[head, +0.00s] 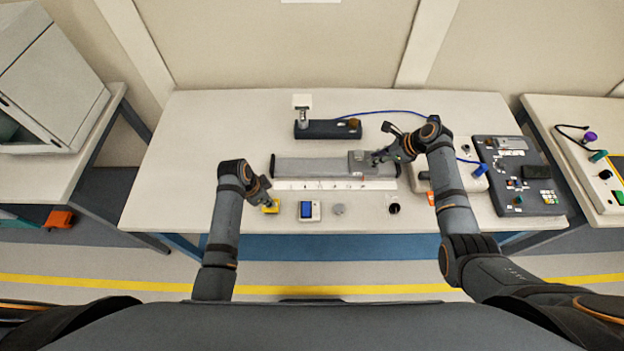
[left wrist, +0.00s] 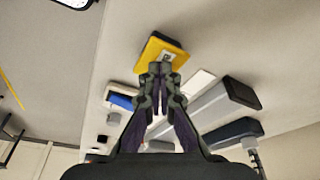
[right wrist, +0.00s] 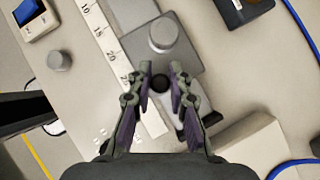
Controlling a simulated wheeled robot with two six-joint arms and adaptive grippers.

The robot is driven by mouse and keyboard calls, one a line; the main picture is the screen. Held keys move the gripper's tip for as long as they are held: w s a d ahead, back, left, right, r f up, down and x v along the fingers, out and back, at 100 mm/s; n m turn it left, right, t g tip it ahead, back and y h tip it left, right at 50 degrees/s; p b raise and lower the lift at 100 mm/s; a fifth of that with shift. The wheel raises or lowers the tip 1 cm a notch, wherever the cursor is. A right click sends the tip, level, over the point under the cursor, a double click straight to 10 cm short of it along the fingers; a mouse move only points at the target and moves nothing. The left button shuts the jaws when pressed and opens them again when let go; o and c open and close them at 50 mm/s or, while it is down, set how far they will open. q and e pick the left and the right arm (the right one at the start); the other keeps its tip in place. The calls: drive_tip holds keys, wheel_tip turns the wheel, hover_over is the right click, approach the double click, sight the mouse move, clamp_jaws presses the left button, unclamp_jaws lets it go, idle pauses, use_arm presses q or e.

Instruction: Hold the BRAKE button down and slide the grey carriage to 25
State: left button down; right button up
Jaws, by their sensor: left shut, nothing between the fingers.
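The grey carriage (head: 361,160) sits near the right end of a long grey rail (head: 312,167); it also shows in the right wrist view (right wrist: 165,45). A white scale (head: 325,184) with numbers runs along the rail's front; the carriage's exact reading cannot be told. The yellow BRAKE button box (head: 271,206) stands front left of the rail. My left gripper (left wrist: 161,68) is shut and empty, its tips at the yellow box (left wrist: 155,50); whether the button is pressed cannot be told.
A dark stand (head: 328,129) with a blue cable is behind the rail. A dark control panel (head: 520,175) lies right. The table's left side is clear.

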drive_tip(key=o, duration=0.5)
drive_tip(key=shift+r, duration=4)
use_arm(q)
drive_tip(key=shift+w+d+r+v, duration=0.15)
drive_tip(key=shift+d+v, duration=0.1)
drive_tip(key=shift+v, duration=0.9)
drive_tip(key=shift+w+d+v, duration=0.1)
drive_tip(key=shift+d+v, duration=0.1)
drive_tip(key=shift+v, duration=0.9)
drive_tip(key=shift+w+d+r+v, duration=0.15)
drive_tip(key=shift+d+v, duration=0.1)
drive_tip(key=shift+v, duration=0.9)
drive_tip(key=shift+f, duration=0.1)
